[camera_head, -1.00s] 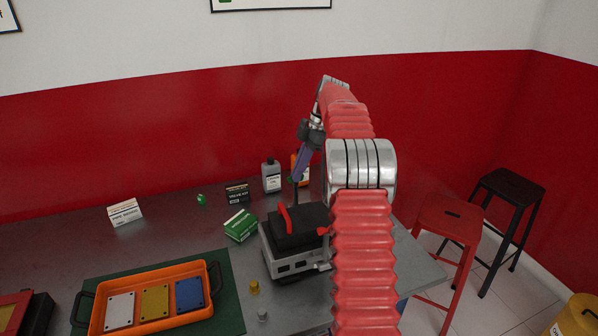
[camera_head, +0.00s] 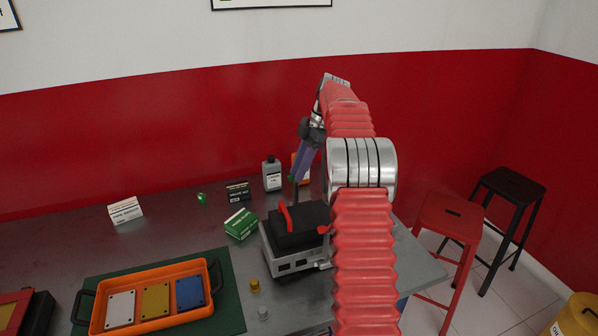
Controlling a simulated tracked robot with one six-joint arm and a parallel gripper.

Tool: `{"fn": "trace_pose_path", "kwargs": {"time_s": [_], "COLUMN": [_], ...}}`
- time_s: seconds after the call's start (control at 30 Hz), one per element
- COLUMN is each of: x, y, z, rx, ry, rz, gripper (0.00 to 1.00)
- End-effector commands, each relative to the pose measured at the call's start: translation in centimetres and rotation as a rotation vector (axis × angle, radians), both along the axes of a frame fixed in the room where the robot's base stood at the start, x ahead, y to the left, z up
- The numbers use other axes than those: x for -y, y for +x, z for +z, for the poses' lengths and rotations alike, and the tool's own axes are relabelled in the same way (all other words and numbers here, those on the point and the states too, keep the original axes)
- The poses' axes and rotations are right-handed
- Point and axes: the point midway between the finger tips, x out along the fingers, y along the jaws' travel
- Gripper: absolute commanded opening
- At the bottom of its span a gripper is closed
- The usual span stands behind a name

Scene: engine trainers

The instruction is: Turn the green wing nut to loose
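The engine trainer (camera_head: 297,262) is a grey block with a black top and a red lever, on the right part of the bench. A small green part (camera_head: 291,179) shows beside my gripper, above and behind the trainer; it may be the wing nut, but it is too small to tell. My gripper (camera_head: 296,188), with a purple body, points down there. Its fingertips are tiny and partly hidden, so I cannot tell whether they are open or touch the green part. Another small green object (camera_head: 202,198) lies on the bench further left.
An orange tray (camera_head: 214,278) with white, yellow and blue plates lies on a green mat. Small boxes (camera_head: 125,211), a green box (camera_head: 241,224), a grey bottle (camera_head: 271,175) and two small knobs (camera_head: 255,286) stand around the trainer. Two stools (camera_head: 446,222) stand at right.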

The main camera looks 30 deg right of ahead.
Motion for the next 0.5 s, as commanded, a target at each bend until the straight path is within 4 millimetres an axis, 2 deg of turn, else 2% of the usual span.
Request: {"fn": "trace_pose_path", "kwargs": {"time_s": [0.5], "x": [2.1], "y": [-0.5], "z": [4.7], "rx": [-0.002], "ry": [0.001], "rz": [0.0], "gripper": [0.23]}}
